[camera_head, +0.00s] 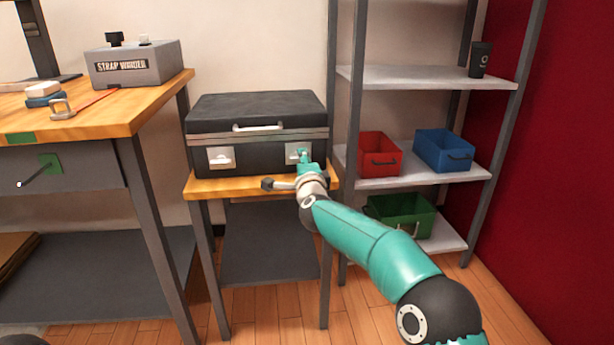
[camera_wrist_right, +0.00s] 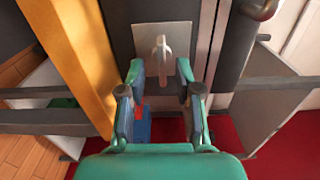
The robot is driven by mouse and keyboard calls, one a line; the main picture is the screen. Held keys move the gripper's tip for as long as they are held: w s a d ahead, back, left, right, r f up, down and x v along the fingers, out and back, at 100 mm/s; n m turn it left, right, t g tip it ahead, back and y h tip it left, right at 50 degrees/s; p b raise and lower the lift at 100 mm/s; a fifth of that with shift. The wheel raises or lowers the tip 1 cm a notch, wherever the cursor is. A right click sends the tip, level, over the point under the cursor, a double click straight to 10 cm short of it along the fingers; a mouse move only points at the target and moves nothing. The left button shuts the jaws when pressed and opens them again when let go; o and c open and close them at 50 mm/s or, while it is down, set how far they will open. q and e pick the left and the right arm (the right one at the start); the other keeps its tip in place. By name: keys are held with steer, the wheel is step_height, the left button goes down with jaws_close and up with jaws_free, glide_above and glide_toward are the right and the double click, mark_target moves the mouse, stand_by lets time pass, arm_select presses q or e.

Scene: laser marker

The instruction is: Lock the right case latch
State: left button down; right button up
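A black hard case (camera_head: 257,115) with a grey handle sits with its lid down on a small wooden-topped stand. Its left latch (camera_head: 221,157) is a light plate with a small lever. Its right latch (camera_head: 292,153) is partly hidden by my right gripper (camera_head: 304,163), which is at the case front. In the right wrist view, the right latch (camera_wrist_right: 163,52) shows a grey lever standing out from its plate. My right gripper's fingers (camera_wrist_right: 158,74) are apart, one on each side of the lever; I cannot tell whether they touch it. My left gripper is not in view.
A workbench (camera_head: 100,118) stands at left with a strap winder box (camera_head: 135,65) on top. A metal shelf (camera_head: 425,75) at right holds a red bin (camera_head: 380,160), a blue bin (camera_head: 443,150) and a green bin (camera_head: 400,215). The stand's wooden top (camera_head: 225,188) leaves only a narrow strip before the case.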

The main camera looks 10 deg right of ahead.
steer(key=s, duration=1.1)
steer(key=shift+s+f, duration=0.15)
steer(key=shift+s, duration=0.15)
steer(key=shift+d, duration=0.15)
